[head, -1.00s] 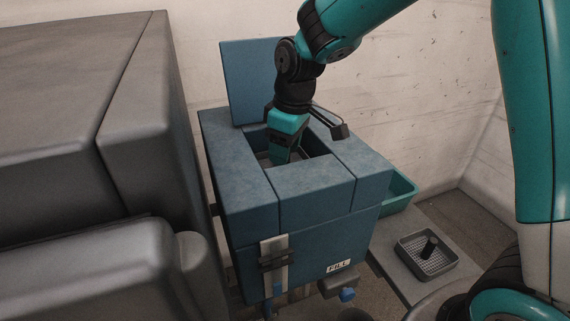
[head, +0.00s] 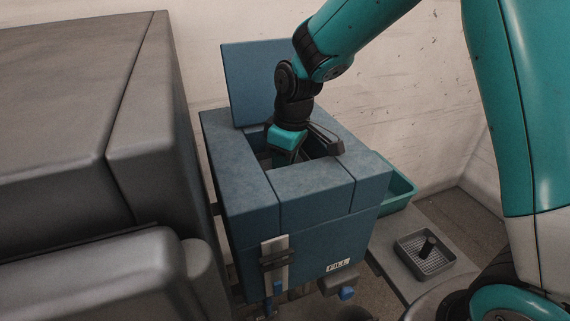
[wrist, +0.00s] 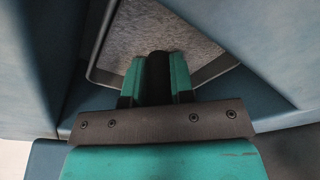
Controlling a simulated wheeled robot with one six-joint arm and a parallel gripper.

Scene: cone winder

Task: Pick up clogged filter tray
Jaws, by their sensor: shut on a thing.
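The clogged filter tray is inside the blue box (head: 312,183). In the wrist view its metal rim (wrist: 218,68) surrounds a mat of grey lint (wrist: 165,32), and a black upright handle (wrist: 158,78) stands at its near side. My gripper (wrist: 157,76) has its two teal fingers shut on this handle, one on each side. In the head view my gripper (head: 287,143) reaches down into the box's open top, and the fingertips and the clogged tray are hidden by the walls. I cannot tell whether the tray is lifted off its seat.
The box's raised blue lid (head: 250,80) stands behind the opening. Blue walls lie close around my gripper. A second, clean mesh tray (head: 425,265) with a black handle sits on a grey bench (head: 395,268) at right. A teal bin (head: 402,190) is behind the box. A large grey machine (head: 70,130) fills the left.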

